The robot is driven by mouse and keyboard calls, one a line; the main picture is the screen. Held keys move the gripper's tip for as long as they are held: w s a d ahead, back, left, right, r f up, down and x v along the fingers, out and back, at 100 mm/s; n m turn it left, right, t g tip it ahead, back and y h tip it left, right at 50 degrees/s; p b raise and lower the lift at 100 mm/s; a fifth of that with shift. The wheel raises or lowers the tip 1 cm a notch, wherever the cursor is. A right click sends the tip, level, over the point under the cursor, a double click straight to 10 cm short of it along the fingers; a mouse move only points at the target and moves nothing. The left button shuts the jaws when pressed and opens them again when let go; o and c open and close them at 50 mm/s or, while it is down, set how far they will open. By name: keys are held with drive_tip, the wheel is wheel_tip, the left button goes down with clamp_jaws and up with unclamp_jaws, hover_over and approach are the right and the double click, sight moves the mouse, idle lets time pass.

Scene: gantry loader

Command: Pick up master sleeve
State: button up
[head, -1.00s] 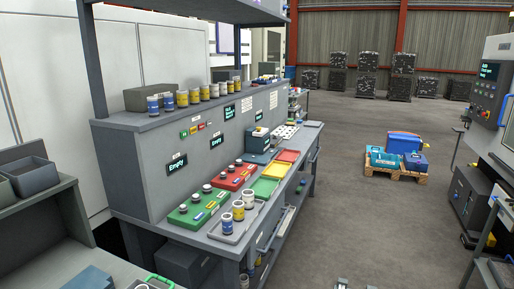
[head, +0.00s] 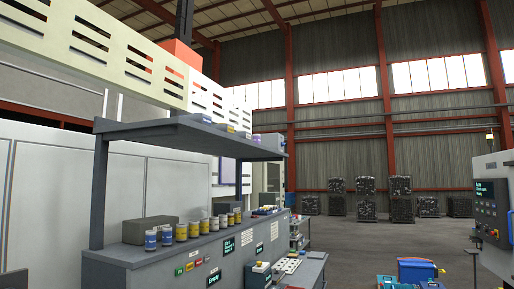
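Several small canisters or sleeves with blue, yellow and white bands stand in a row on the bench ledge in the head view, among them a blue-banded one (head: 151,240) and a yellow-banded one (head: 181,232). A few small items (head: 230,127) sit on the overhead shelf (head: 165,131); they are too small to make out. I cannot tell which of these, if any, is the master sleeve. My gripper is not in view.
A grey box (head: 148,229) stands behind the row at its left end. A blue case (head: 416,269) is on the floor at the lower right. A machine with a control panel (head: 488,211) is at the right edge. Open floor (head: 360,245) lies between.

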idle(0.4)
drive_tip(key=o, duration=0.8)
